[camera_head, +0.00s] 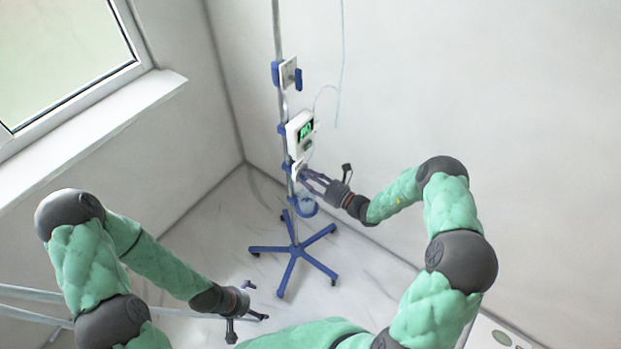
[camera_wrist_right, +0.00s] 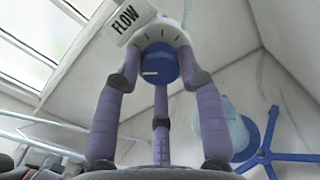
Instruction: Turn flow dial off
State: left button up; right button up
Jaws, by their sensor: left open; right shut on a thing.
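The flow dial (camera_wrist_right: 158,63) is a blue knob with a short white mark, set on a white scale plate with dark ticks. A white tag (camera_wrist_right: 126,20) reading "FLOW" hangs beside it. My right gripper (camera_wrist_right: 160,70) has its purple-grey fingers around the knob, two at the sides and one below. In the head view, my right gripper (camera_head: 306,177) reaches the IV pole from the right, just below the pump; the knob itself is too small to make out there. My left gripper (camera_head: 248,316) is open and empty, low over the floor, away from the pole.
The IV pole (camera_head: 277,30) carries a white pump (camera_head: 299,131) with a green display and an upper clamp unit (camera_head: 287,74). Its blue five-legged base (camera_head: 293,251) stands on the floor near the corner. A window sill (camera_head: 90,125) is at left. A thin tube hangs right of the pole.

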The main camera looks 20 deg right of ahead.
jog(key=shift+f+n, duration=0.2)
jog(key=shift+n, duration=0.2)
jog(key=shift+n+b, duration=2.1)
jog(key=shift+n, duration=5.5)
jog(key=o, duration=1.1)
jog(key=shift+d, duration=0.1)
jog(key=shift+o, duration=0.2)
jog(key=shift+r, duration=0.1)
